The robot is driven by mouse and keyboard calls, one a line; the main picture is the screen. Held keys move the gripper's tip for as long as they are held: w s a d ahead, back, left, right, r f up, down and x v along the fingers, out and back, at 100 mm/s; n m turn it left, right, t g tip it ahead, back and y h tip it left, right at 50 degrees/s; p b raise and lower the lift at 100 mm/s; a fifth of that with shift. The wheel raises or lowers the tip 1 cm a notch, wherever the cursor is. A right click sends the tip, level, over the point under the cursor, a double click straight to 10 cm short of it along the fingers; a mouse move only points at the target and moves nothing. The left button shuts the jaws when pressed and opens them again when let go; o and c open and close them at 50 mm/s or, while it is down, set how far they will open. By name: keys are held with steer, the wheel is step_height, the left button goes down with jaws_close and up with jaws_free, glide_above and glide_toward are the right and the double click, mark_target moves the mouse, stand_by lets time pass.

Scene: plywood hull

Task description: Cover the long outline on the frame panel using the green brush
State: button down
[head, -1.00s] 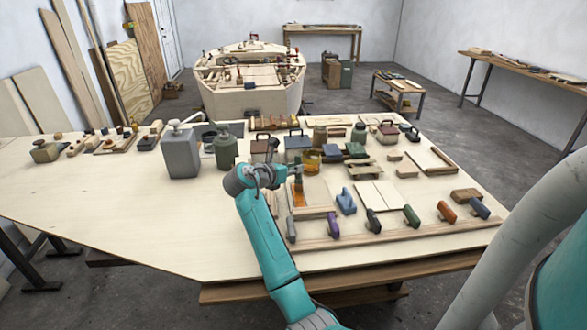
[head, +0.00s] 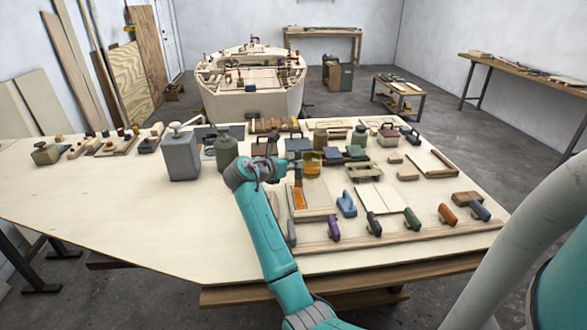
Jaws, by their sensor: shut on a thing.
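My gripper (head: 275,168) is above the bench beside an amber jar (head: 312,166), seen from behind. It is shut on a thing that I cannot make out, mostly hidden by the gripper. A green-handled tool (head: 412,219), which looks like a brush, rests at the strip along the front of the bench, apart from my gripper. A pale panel (head: 318,207) with an orange patch (head: 299,198) lies just in front of the gripper. Another pale panel (head: 380,197) lies to its right. Any long outline is too small to tell.
Purple (head: 333,228), blue (head: 346,204) and orange (head: 447,214) handled tools stand near the front strip (head: 400,232). Grey (head: 181,155) and green (head: 226,151) canisters stand left of my gripper. Cans and blocks crowd the bench behind. The bench's left front (head: 130,215) is clear.

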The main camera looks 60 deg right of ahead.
steer(key=shift+r, duration=2.15)
steer(key=c, duration=1.8)
jaws_free()
steer(key=shift+c, duration=0.2)
jaws_close()
